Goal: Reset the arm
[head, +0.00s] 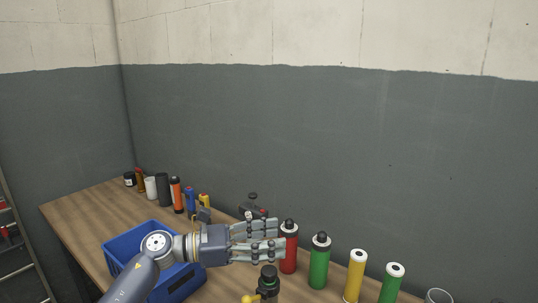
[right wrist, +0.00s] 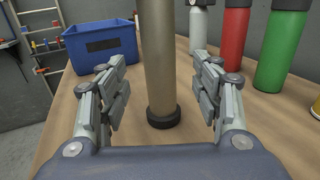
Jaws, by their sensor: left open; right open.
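My left gripper (head: 258,242) is a grey hand-like gripper in the head view, open with its fingers pointing right. It hangs over the table between the blue bin and the red bottle (head: 289,248). I cannot tell whether its fingertips touch the bottle. My right gripper (right wrist: 160,62) is open in the right wrist view, its fingers on either side of a tan cylinder (right wrist: 158,70) with a black base. The cylinder stands upright on the table, with gaps to both fingers. The right gripper does not show in the head view.
The wooden table (head: 82,212) runs along grey walls. A blue bin (head: 120,246) stands behind my left forearm. A green bottle (head: 319,262), a yellow cylinder (head: 355,275) and another green cylinder (head: 391,284) stand on the right. Several small containers line the back left.

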